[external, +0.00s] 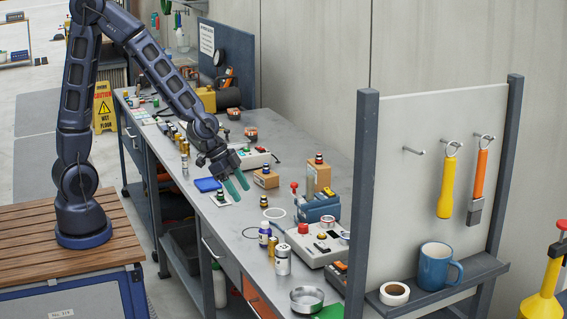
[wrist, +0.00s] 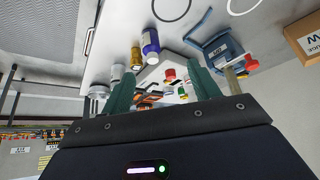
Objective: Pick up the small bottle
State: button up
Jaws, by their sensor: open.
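Several small bottles stand on the grey workbench (external: 258,130); I cannot tell which one the task means. A blue-purple bottle (external: 264,234) with a white cap stands near the front edge, with a small gold bottle (external: 272,247) and a white canister (external: 282,262) beside it. In the wrist view the blue bottle (wrist: 150,42) and gold bottle (wrist: 135,57) lie beyond the fingers. A small dark item (external: 220,195) sits on a white card, left of the fingers. My gripper (external: 238,185) is open and empty, its green fingers pointing down above the bench, behind the blue bottle.
A grey control box (external: 318,243) with a red button and a blue device (external: 318,207) stand right of the bottles. Cardboard boxes (external: 266,178) stand near my gripper. A panel with hanging tools and a shelf with a blue mug (external: 436,266) borders the bench's right end.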

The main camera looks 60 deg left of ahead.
aim_at(265, 231)
jog(key=shift+m+h, duration=0.3)
jog(key=shift+s+d+x, duration=0.1)
jog(key=shift+d+x, duration=0.15)
jog(key=shift+x, duration=2.3)
jog(key=shift+s+d+x, duration=0.15)
jog(key=shift+d+x, duration=0.15)
jog(key=shift+x, duration=2.25)
jog(key=shift+s+d+x, duration=0.1)
jog(key=shift+d+x, duration=0.15)
jog(key=shift+x, duration=2.3)
jog(key=shift+r, duration=0.25)
jog(key=shift+c, duration=0.4)
jog(key=c, duration=1)
